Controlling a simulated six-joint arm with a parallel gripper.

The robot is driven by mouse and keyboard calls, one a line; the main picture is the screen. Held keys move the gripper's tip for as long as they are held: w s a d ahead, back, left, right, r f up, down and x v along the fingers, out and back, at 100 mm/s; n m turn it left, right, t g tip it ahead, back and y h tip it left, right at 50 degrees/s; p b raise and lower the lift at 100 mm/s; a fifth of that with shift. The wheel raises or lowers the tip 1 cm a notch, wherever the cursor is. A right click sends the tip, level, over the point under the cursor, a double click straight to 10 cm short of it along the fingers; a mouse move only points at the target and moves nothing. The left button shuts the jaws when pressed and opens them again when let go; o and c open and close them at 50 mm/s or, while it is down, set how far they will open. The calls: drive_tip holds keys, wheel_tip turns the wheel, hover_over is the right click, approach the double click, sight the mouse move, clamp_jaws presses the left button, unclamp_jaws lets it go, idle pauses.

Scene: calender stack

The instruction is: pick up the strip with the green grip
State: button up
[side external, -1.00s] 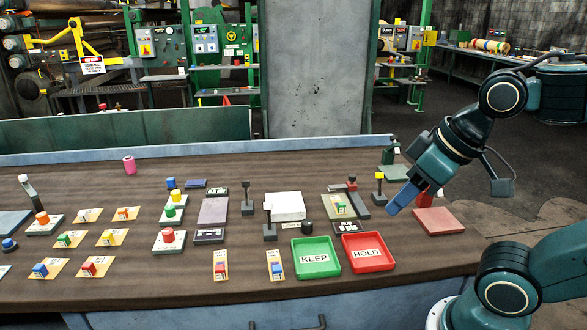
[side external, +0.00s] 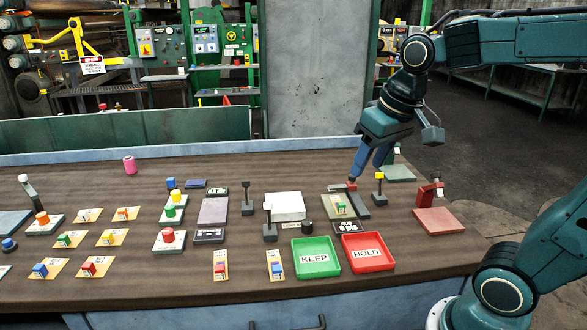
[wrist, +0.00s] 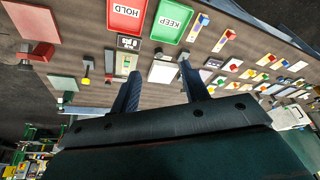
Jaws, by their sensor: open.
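Another green grip (side external: 64,239) stands on a tan card at the left, among similar cards with other grip colours. My gripper (side external: 365,172) is open and empty, pointing down, above and just behind the pad's right side. In the wrist view my gripper (wrist: 160,68) shows two spread fingers with nothing held.
A red-knobbed post (side external: 351,186) and a yellow-topped post (side external: 379,186) stand near my fingers. The green KEEP tray (side external: 316,272) and red HOLD tray (side external: 368,266) lie in front. A white block (side external: 284,207) is left of the pad.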

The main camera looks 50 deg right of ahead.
drive_tip(key=w+d+f+m+g, duration=0.2)
drive_tip(key=w+d+f+m, duration=0.1)
drive_tip(key=w+d, duration=0.55)
drive_tip(key=m+g, duration=0.2)
drive_tip(key=m, duration=0.1)
hover_over(342, 203)
wheel_tip(342, 203, down, 7)
drive_tip(key=shift+y, duration=0.3)
drive_tip(key=shift+w+d+f, duration=0.1)
drive_tip(key=shift+w+f, duration=0.05)
drive_tip(key=shift+f, duration=2.15)
drive_tip(key=shift+w+d+f, duration=0.1)
drive_tip(key=shift+f, duration=2.15)
drive_tip(key=shift+a, duration=0.1)
drive_tip(key=shift+s+f, duration=0.2)
drive_tip(key=shift+f, duration=2.4)
clamp_jaws()
